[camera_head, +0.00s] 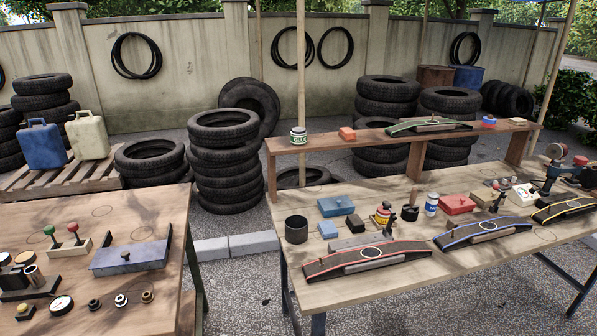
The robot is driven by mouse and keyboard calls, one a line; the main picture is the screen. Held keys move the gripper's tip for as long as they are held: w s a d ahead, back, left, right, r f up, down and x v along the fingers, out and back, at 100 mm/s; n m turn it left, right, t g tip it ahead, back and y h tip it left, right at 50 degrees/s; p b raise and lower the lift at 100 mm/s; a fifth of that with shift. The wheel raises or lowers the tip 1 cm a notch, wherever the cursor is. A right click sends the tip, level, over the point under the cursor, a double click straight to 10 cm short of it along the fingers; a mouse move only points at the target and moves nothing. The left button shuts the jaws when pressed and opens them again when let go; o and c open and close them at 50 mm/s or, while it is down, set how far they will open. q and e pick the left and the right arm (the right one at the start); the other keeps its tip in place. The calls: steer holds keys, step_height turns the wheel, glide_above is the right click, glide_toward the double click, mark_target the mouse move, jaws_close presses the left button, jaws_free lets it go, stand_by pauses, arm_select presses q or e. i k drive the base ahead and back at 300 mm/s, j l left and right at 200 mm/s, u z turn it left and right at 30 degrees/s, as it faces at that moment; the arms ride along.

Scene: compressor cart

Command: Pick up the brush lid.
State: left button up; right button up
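I cannot pick out the brush lid with certainty at this size. A small dark piece with an upright handle (410,212) stands on the right table, just right of a yellow and red can (382,214). A dark upright piece (391,223) stands in front of that can. A green and white tin marked GLUE (298,136) stands at the left end of the raised shelf; its top looks dark. Neither of my grippers shows in the head view.
The right table (300,262) holds an open black cylinder (296,229), blue boxes (336,205), a red box (457,204), a blue and white can (431,204) and long curved pieces with tyre strips (368,258). The shelf (370,137) runs along its back. A gap separates the left table (95,213).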

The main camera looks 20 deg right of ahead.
mark_target(382, 210)
steer(key=l+z, duration=0.1)
steer(key=z, duration=0.35)
steer(key=i+z, duration=0.1)
steer(key=z, duration=0.35)
steer(key=i+z, duration=0.1)
steer(key=z, duration=0.3)
